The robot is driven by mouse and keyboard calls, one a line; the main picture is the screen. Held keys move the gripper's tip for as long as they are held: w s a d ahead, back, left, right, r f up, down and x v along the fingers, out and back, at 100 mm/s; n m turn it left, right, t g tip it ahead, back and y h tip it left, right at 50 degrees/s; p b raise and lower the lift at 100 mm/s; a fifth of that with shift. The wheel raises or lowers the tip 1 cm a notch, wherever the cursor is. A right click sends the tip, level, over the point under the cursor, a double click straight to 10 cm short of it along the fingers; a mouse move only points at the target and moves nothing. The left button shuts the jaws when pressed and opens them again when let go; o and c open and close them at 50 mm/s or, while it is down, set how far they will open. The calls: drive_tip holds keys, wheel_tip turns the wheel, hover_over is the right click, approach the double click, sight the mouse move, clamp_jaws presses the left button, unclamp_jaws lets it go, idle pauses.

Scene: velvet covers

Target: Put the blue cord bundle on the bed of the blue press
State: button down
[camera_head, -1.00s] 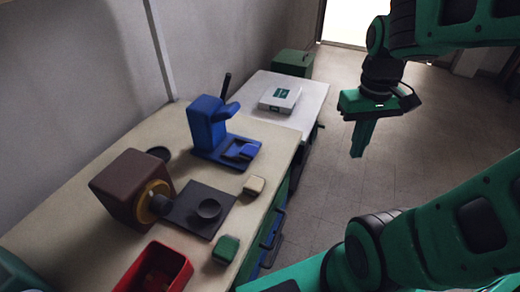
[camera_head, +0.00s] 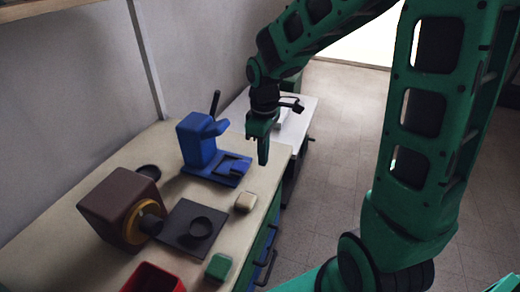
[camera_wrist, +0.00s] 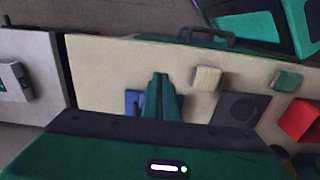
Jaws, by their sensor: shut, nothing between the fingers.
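The blue press (camera_head: 196,140) stands upright on the beige bench, with its dark lever up and its flat bed (camera_head: 222,178) toward the right. A darker blue low shape (camera_head: 236,167) sits on the bed; it looks like the blue cord bundle, but its cords are too small to make out. My gripper (camera_head: 263,162) is shut and empty, pointing down, just right of the press bed and above it. In the wrist view my shut fingers (camera_wrist: 160,78) cover the middle of the blue press bed (camera_wrist: 132,100), so the shape on it is mostly hidden.
A beige block (camera_head: 246,202) and a green block (camera_head: 218,267) lie along the bench's front edge. A dark plate (camera_head: 180,235) with a ring, a brown box (camera_head: 118,205) and a red bin (camera_head: 150,280) stand nearer. A white-topped bench (camera_head: 298,125) is beyond.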

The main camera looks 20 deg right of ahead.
sight(245, 167)
wheel_tip(245, 167, down, 5)
drive_tip(key=shift+s+f, duration=0.1)
drive_tip(key=shift+w+a+f, duration=0.15)
drive_tip(key=shift+w+a, duration=0.35)
drive_tip(key=shift+w, duration=0.05)
drive_tip(key=shift+w+a+f, duration=0.15)
drive_tip(key=shift+w+a, duration=0.3)
drive_tip(key=shift+w, duration=0.1)
drive_tip(key=shift+w+a, duration=0.4)
drive_tip(key=shift+w+a, duration=0.75)
drive_tip(key=shift+w, duration=0.1)
